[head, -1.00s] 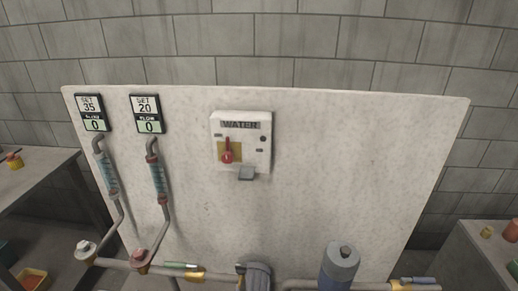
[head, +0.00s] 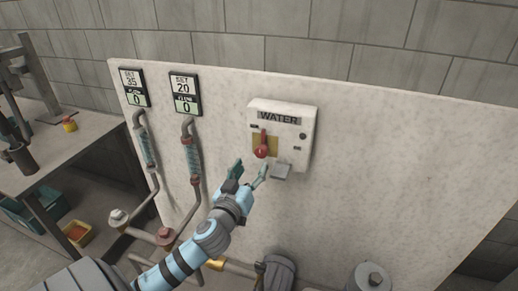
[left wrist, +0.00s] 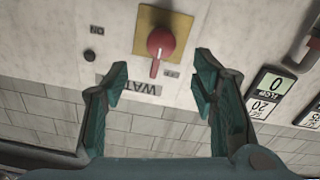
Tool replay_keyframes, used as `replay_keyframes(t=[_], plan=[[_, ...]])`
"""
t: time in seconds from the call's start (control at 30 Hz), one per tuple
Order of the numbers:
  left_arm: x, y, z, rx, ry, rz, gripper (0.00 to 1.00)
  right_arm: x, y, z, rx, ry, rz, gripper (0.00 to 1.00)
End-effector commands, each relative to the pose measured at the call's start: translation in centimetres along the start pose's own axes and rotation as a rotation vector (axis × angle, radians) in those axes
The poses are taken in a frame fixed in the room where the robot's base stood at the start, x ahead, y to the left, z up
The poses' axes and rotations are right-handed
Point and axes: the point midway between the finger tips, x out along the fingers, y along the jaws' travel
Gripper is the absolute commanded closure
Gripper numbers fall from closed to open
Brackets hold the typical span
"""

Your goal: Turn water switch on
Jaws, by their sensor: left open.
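The white water switch box (head: 294,147) is mounted on the pale panel. It carries a WATER label and a red rotary handle (head: 262,151) on a yellow plate, with the lever pointing up toward the label. My left gripper (head: 251,170) is open and empty, just below and left of the handle in the head view. In the left wrist view, which is upside down, the red handle (left wrist: 160,44) shows between and beyond the open fingers of the left gripper (left wrist: 158,82), apart from them. My right gripper is not in view.
Two flow displays (head: 133,88) (head: 185,94) read 0, with pipes and clear tubes below them. A grey tab (head: 282,171) sticks out under the box. A grey canister (head: 368,279) stands at lower right. The panel right of the box is clear.

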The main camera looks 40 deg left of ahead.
Motion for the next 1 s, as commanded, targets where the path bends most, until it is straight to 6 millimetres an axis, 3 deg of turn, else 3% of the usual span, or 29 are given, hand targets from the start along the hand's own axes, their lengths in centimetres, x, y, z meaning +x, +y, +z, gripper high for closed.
replay_keyframes(t=[0.1,0.3,0.47,0.7,0.77,1.0], plan=[[3.5,-0.1,-0.3,-0.002,0.003,-0.005,0.47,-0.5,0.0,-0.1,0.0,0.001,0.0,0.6],[7.8,-0.3,-0.2,0.001,0.001,-0.006,0.47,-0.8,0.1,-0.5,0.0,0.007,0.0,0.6],[9.3,-0.3,-0.1,0.003,0.0,-0.004,0.47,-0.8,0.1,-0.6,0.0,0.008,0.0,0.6],[9.5,-0.3,-0.1,0.004,0.0,-0.004,0.47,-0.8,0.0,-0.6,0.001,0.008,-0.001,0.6],[9.4,-0.3,-0.1,0.003,0.0,-0.005,0.54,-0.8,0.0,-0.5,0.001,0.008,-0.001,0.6],[9.4,-0.4,-0.1,0.003,0.0,-0.006,0.92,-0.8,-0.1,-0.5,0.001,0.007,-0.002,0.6]])
